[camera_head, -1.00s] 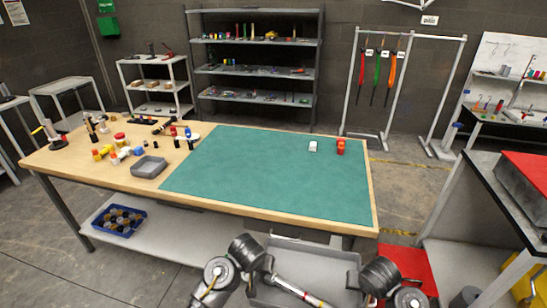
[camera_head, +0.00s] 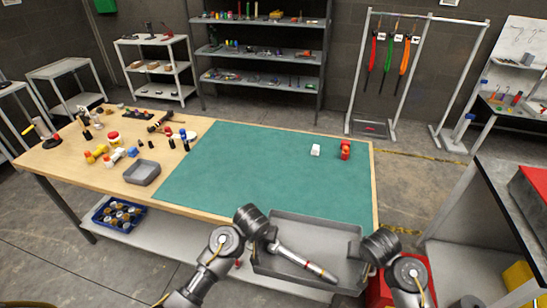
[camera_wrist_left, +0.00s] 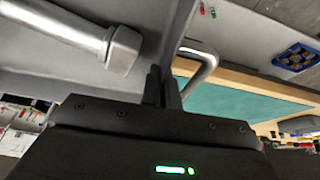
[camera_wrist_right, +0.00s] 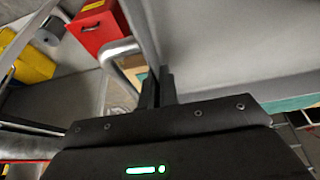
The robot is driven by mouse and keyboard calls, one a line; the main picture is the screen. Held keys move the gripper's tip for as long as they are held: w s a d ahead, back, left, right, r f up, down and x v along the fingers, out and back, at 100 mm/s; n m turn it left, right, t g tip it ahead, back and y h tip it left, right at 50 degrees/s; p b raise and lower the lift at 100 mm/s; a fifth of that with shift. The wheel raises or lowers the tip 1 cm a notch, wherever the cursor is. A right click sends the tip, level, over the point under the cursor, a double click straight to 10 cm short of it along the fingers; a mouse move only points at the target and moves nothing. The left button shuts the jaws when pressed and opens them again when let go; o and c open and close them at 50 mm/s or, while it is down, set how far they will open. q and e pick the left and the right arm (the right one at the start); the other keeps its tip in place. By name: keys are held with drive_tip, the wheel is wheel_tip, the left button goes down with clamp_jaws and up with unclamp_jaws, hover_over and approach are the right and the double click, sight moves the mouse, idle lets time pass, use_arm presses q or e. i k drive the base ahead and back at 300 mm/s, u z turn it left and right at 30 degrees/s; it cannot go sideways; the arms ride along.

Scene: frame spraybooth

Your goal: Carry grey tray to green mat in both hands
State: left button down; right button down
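The large grey tray (camera_head: 335,240) is held in front of me between both arms, roughly level, its far rim overlapping the near edge of the green mat (camera_head: 270,170) in the head view. A silver tool with a red band (camera_head: 303,262) lies in it; its rod also shows in the left wrist view (camera_wrist_left: 60,28). My left gripper (camera_wrist_left: 163,85) is shut on the tray's left side, by a bent metal handle (camera_wrist_left: 200,65). My right gripper (camera_wrist_right: 157,88) is shut on the right side, by another handle (camera_wrist_right: 118,50). I cannot tell whether tray and table touch.
A small grey bin (camera_head: 142,172) and several small items are on the bare wood at left. The mat's middle is clear. A dark-topped bench (camera_head: 510,200) stands close at right.

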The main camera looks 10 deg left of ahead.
sight(320, 196)
drive_tip(key=i, duration=0.95)
drive_tip(key=z, duration=0.05)
